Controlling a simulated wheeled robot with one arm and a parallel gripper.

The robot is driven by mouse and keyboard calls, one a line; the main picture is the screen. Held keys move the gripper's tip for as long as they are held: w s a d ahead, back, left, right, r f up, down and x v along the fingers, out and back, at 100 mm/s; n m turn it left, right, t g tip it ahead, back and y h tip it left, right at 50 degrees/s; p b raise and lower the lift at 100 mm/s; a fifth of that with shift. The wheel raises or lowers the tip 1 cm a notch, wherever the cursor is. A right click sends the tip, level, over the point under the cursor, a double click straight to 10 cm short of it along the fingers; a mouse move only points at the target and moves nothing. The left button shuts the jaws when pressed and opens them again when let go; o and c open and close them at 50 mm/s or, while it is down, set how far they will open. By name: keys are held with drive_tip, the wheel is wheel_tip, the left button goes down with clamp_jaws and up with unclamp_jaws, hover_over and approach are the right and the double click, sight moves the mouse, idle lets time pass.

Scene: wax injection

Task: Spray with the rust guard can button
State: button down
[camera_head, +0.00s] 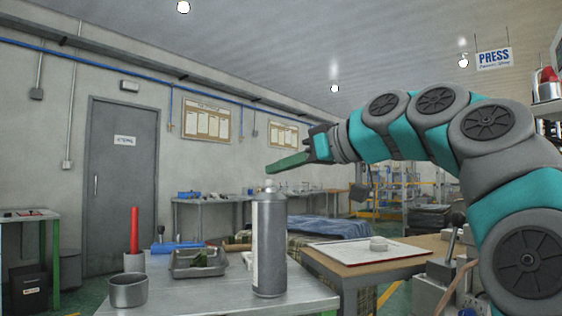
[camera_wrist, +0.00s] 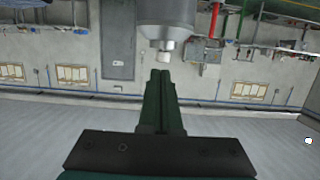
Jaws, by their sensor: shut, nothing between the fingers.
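The rust guard can (camera_head: 268,245) is a tall grey cylinder standing upright on the near table. Its pale button (camera_head: 269,184) is on top. My gripper (camera_head: 272,168) is shut and empty, with its green fingers pointing left just above the button; a small gap seems to show between them. In the wrist view the picture is upside down: the can (camera_wrist: 167,15) hangs from the top edge with its button (camera_wrist: 162,56) facing the shut fingertips (camera_wrist: 161,74). Whether they touch is hard to tell there.
The near table (camera_head: 200,297) also holds a metal cup (camera_head: 128,290), a red stick (camera_head: 134,230) in a holder and a metal tray (camera_head: 197,270) left of the can. A board (camera_head: 345,254) lies on a bench at right. Air above the can's left side is free.

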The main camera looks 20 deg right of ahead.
drive_tip(key=shift+f, duration=0.15)
drive_tip(key=shift+f+b, duration=0.85)
drive_tip(key=shift+f, duration=0.25)
drive_tip(key=shift+a+r+p, duration=0.1)
drive_tip(key=shift+r+p, duration=0.3)
drive_tip(key=shift+r, duration=0.1)
drive_tip(key=s+d+r+p, duration=0.2)
drive_tip(key=s+d+r, duration=0.4)
drive_tip(key=s, duration=0.2)
drive_tip(key=shift+r, duration=0.2)
drive_tip(key=shift+a, duration=0.15)
idle(1.8)
